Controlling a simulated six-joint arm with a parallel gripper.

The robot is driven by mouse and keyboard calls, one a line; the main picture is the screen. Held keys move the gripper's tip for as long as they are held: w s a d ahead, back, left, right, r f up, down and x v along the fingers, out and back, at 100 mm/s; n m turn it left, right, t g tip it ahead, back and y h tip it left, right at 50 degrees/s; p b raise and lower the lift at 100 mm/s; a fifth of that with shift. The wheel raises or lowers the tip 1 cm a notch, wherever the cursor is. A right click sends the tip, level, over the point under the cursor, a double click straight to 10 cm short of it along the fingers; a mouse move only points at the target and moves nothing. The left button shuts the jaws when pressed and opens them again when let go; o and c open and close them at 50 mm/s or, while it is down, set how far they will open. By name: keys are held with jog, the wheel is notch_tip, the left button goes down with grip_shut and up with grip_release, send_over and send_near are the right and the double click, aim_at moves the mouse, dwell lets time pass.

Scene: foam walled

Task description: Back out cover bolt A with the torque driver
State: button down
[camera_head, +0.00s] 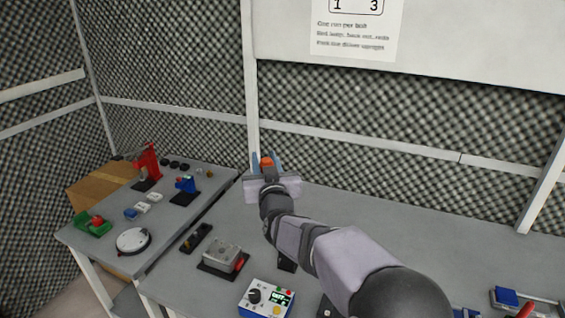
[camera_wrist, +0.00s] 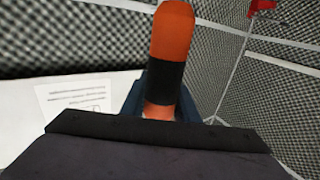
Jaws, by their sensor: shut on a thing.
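My gripper (camera_head: 268,168) is raised above the far edge of the bench, with its blue fingers shut on an orange-and-black handle, which looks like the torque driver (camera_wrist: 172,40). The handle stands between the fingers in the wrist view, its lower end hidden by my gripper. Its orange end also shows in the head view (camera_head: 266,161). A grey metal housing (camera_head: 222,256) with a red part at its right side sits on a black base on the bench, well below and left of my gripper. It may carry the cover; I cannot make out bolt A.
A control box (camera_head: 255,309) with a dial and green display stands at the bench front. A dark block (camera_head: 195,238) lies left of the housing. The left table holds a red stand (camera_head: 148,162), a blue fixture (camera_head: 184,187) and a white disc (camera_head: 133,241).

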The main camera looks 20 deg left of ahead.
jog(key=s+f+p, duration=0.1)
jog(key=s+f, duration=0.5)
jog(key=s+d+f+m+t+h, duration=0.1)
jog(key=s+d+f+m+h, duration=0.1)
jog(key=s+d+f, duration=0.4)
jog(key=d+m+t+h, duration=0.2)
jog(key=d+m+h, duration=0.3)
jog(key=d, duration=1.4)
jog(key=shift+d+r+h+p, duration=0.3)
jog(key=shift+r+h+p, duration=0.05)
jog(key=shift+h, duration=1.55)
jog(key=shift+f, duration=0.1)
jog(key=shift+f+b, duration=2.6)
jog(key=shift+f, duration=0.2)
jog(key=shift+s+f+b, duration=0.1)
jog(key=shift+f+b, duration=0.55)
jog(key=shift+r+p, duration=0.4)
jog(key=shift+r, duration=0.05)
